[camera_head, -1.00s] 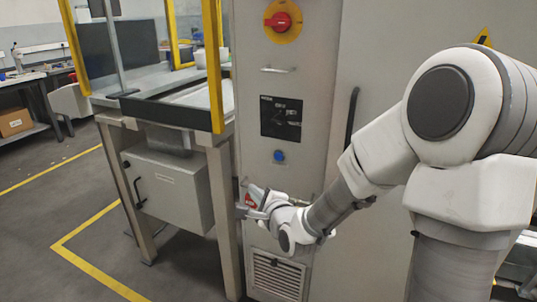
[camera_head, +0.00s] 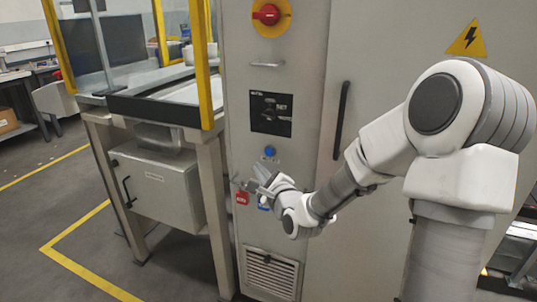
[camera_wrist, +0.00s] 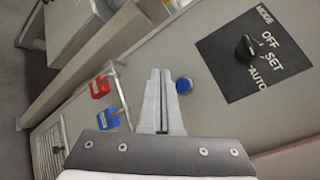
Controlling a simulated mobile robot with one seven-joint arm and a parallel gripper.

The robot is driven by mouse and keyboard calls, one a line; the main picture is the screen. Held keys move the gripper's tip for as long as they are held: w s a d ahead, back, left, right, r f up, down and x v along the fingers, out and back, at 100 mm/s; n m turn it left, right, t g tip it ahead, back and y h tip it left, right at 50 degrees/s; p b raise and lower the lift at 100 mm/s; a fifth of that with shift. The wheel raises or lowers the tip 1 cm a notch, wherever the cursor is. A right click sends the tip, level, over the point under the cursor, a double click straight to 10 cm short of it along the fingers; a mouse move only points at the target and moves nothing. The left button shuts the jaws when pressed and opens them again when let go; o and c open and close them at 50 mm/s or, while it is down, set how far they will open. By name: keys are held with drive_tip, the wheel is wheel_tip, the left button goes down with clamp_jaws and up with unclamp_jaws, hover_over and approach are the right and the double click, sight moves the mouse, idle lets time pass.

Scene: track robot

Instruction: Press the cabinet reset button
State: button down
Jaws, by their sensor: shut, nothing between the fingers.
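The blue round button (camera_head: 270,152) sits on the grey cabinet front, below the black mode switch plate. It also shows in the wrist view (camera_wrist: 184,85), just right of my fingertips. My gripper (camera_head: 258,173) is shut and empty, just below and slightly left of the button in the head view. In the wrist view my shut fingers (camera_wrist: 160,74) point up the panel beside the button. Whether the fingertips touch the panel I cannot tell. The button's face is not covered in either view.
The black mode switch plate (camera_wrist: 258,52) has a protruding knob. A red rotary switch (camera_head: 268,15) and a metal handle (camera_head: 267,65) are higher up. A framed workstation (camera_head: 160,110) stands left.

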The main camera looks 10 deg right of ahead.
sight(265, 154)
drive_tip(key=shift+w+d, duration=0.75)
drive_tip(key=shift+w, duration=0.3)
drive_tip(key=shift+w+d, duration=0.75)
drive_tip(key=shift+w, duration=0.25)
drive_tip(key=shift+p, duration=0.35)
drive_tip(key=shift+w+d, duration=0.25)
drive_tip(key=shift+w, duration=0.1)
drive_tip(key=shift+w+d+p, duration=0.3)
drive_tip(key=shift+w, duration=0.05)
idle(1.1)
drive_tip(key=shift+s+a, duration=0.5)
drive_tip(key=shift+s, duration=0.2)
drive_tip(key=shift+s+a+p, duration=0.15)
drive_tip(key=shift+s+a, duration=0.6)
drive_tip(key=shift+s, duration=0.3)
drive_tip(key=shift+s+a+p, duration=0.15)
drive_tip(key=shift+s+a, duration=0.6)
drive_tip(key=shift+s, duration=0.25)
